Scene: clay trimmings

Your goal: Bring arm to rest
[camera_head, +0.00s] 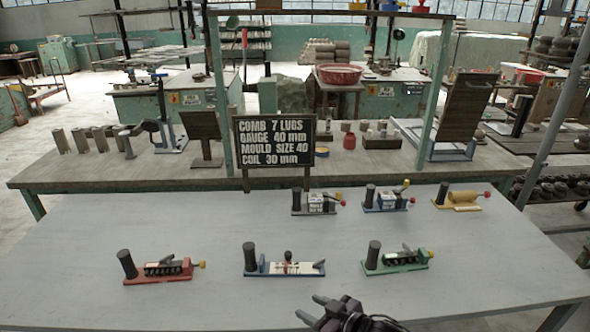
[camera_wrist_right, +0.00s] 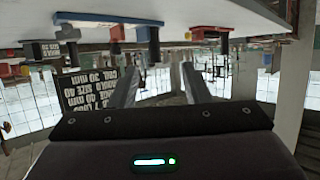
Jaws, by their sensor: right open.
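My right gripper (camera_head: 314,308) is at the bottom middle of the head view, in front of the grey table (camera_head: 220,218), with its dark fingers spread apart and nothing between them. In the right wrist view, which looks upside down, its two fingers (camera_wrist_right: 160,82) stand apart and empty. My left gripper is in neither view.
On the grey table stand a red-based device (camera_head: 160,271), a blue-and-white one (camera_head: 285,268), a green one (camera_head: 398,261) and several more behind. A black sign (camera_head: 274,142) stands at the back edge. The table's left front is bare.

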